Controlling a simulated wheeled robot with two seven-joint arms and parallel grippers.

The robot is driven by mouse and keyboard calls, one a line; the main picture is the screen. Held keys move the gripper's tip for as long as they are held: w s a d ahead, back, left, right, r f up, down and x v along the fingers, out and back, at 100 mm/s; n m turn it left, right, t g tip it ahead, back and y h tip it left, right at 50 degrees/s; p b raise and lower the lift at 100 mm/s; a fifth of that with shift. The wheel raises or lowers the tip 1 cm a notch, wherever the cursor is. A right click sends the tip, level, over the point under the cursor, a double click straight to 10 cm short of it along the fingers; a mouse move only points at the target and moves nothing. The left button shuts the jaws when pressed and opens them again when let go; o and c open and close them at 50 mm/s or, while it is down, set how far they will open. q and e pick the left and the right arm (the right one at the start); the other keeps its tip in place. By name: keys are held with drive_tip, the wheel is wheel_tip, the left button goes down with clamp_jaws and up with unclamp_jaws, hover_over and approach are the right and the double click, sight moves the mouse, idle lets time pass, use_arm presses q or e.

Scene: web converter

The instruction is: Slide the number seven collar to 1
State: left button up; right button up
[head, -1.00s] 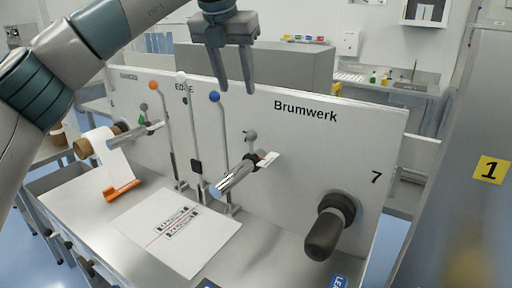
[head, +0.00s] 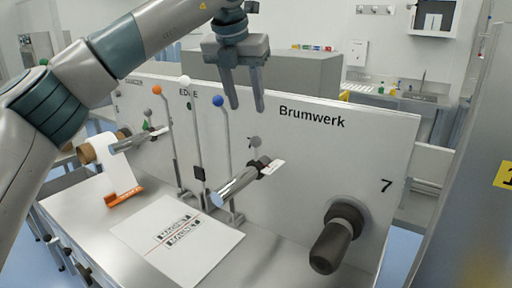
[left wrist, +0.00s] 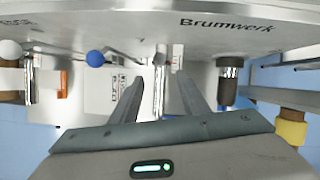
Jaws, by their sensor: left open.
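The white panel marked Brumwerk (head: 300,150) carries a "7" (head: 386,186) at its right end. Below the 7, a dark thick cylinder (head: 328,250) sticks out through a black collar-like ring (head: 346,216) at the panel. The dark cylinder also shows in the left wrist view (left wrist: 228,88). I cannot make out a scale or a 1 on this shaft. My left gripper (head: 246,108) is open and empty, pointing down above the panel's top edge, up and left of the 7 shaft. Its fingers also show in the left wrist view (left wrist: 161,80). My right gripper is not in view.
A metal shaft (head: 235,186) with a dark collar and white tag sticks out mid-panel. Levers with orange (head: 157,90), white (head: 185,79) and blue (head: 218,101) knobs stand left of it. A printed sheet (head: 178,240) lies on the bench, near a paper roll (head: 118,165).

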sight(254, 140)
use_arm(q)
drive_tip(key=p+x, duration=0.5)
drive_tip(key=x, duration=1.1)
drive_tip(key=shift+w+a+p, duration=0.1)
drive_tip(key=shift+p, duration=0.2)
drive_tip(key=shift+f, duration=0.1)
